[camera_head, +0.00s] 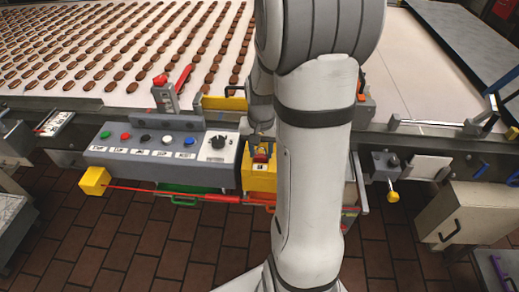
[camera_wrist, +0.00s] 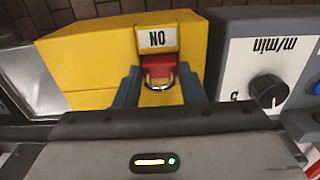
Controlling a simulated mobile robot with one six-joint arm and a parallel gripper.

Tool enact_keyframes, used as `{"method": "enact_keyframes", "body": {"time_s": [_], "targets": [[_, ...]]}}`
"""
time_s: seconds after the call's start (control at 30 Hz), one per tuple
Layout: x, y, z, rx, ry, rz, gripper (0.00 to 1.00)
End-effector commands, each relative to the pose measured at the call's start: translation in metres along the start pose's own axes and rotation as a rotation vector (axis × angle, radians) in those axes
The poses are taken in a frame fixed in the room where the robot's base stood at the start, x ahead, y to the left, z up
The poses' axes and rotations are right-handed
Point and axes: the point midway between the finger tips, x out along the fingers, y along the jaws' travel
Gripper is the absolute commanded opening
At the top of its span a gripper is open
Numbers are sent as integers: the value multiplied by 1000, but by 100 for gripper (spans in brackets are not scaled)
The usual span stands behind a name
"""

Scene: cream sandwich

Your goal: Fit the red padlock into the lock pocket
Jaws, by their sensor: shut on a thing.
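The red padlock (camera_wrist: 157,64) with a metal shackle is between the two blue-grey fingers of my gripper (camera_wrist: 160,90) in the wrist view. My gripper is shut on it. In the head view the padlock (camera_head: 261,154) is a small red patch at the yellow box (camera_head: 256,183), just above a small label. In the wrist view the padlock is against or just in front of the yellow box (camera_wrist: 85,60), by a raised yellow block (camera_wrist: 158,40) with a label that reads upside down. I cannot make out the lock pocket's opening, nor whether the padlock is inside it.
A grey control panel (camera_head: 150,141) with buttons and a dial stands left of the yellow box. My arm hides the area just right of it. A conveyor with rows of brown biscuits (camera_head: 110,45) lies behind. A yellow-knobbed lever (camera_head: 392,195) is at right.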

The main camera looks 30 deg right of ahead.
Motion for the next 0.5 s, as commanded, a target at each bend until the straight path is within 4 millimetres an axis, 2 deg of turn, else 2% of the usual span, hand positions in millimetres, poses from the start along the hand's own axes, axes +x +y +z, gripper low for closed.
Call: {"method": "enact_keyframes", "body": {"time_s": [0.2, 0.23, 0.5], "targets": [[4, 0, 0, -1, 0, 0, 11], [4, 0, 0, -1, 0, 0, 38], [3, 0, 0, -1, 0, 0, 58]]}}
